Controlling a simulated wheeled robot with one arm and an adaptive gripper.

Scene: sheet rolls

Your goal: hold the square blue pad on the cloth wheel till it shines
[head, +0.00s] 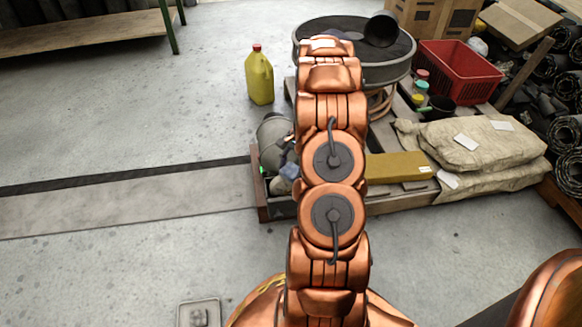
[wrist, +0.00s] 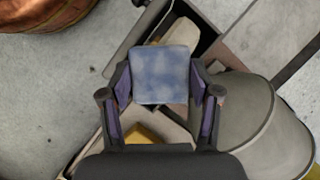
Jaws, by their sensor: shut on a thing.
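My gripper (wrist: 160,80) is shut on the square blue pad (wrist: 160,74), one finger at each side edge. The pad's face shows mottled paler patches. A cream, rounded thing, probably the cloth wheel (wrist: 177,32), shows beyond the pad in the wrist view, mostly hidden by it. I cannot tell whether pad and wheel touch. In the head view the pad (head: 289,172) is a small bluish patch left of my arm, with the cream wheel (head: 283,187) just below it. My arm hides the gripper there.
A grey rounded housing (head: 274,132) stands by the wheel. A yellow jug (head: 259,76) is on the floor behind. A large grey tub (head: 385,72), a red crate (head: 457,72), sacks (head: 470,145) and a yellow block (head: 397,167) lie to the right.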

